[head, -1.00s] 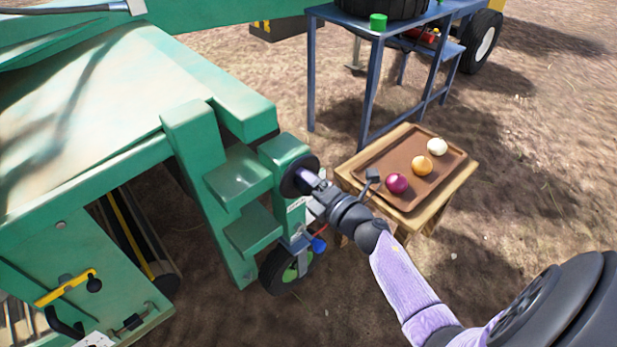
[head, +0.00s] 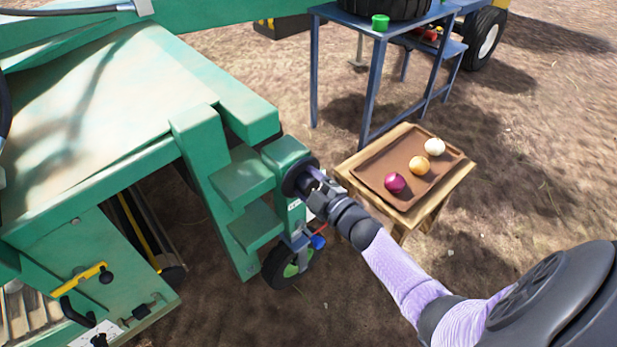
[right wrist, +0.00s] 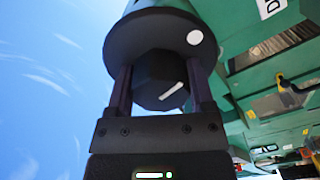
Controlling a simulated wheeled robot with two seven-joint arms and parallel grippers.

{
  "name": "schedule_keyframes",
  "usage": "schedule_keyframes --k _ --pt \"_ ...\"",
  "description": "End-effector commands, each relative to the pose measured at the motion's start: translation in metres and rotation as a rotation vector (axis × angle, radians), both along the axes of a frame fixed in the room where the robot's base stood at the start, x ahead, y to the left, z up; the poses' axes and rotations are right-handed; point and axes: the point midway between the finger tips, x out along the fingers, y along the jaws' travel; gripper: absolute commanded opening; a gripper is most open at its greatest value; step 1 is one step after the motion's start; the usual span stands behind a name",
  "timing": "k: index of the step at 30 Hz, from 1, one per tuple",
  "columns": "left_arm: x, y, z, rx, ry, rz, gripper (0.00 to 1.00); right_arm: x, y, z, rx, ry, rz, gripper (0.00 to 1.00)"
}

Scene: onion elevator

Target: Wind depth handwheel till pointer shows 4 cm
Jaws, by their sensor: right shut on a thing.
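The depth handwheel (head: 297,177) is a dark round disc on the end of a green housing (head: 286,152) of the machine. In the right wrist view the handwheel (right wrist: 150,38) shows a dark faceted hub (right wrist: 160,78) with a white line and a white dot on the disc. My right gripper (head: 312,184) is shut on the hub, one finger on each side, as the right wrist view (right wrist: 160,92) shows. A white scale plate (head: 294,205) with a red pointer (head: 318,229) sits below the handwheel, partly behind my gripper; its reading is too small to tell. My left gripper is not in view.
A small wheel (head: 283,268) is below the handwheel. Bare soil lies in front.

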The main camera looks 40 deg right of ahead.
Motion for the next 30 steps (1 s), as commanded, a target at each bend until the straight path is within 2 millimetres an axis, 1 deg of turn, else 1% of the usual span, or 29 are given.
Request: schedule_keyframes --k 6,12,20,28,29,30 --pt "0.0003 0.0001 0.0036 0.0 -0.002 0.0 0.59 -0.0004 0.0003 -0.0007 0.11 0.012 0.0 0.09" --pt "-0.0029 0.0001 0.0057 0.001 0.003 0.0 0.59 -0.0006 0.0003 -0.0014 0.166 0.017 -0.001 0.09" --pt "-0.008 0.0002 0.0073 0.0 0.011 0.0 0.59 -0.0006 0.0005 -0.0018 0.19 0.019 0.0 0.09" --pt "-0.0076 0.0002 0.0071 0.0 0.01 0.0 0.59 -0.0006 0.0005 -0.0019 0.189 0.018 0.0 0.09" --pt "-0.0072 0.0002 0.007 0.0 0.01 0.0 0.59 -0.0006 0.0006 -0.0019 0.189 0.018 0.0 0.7" --pt "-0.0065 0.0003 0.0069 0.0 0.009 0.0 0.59 -0.0006 0.0006 -0.0018 0.189 0.018 0.0 0.79"
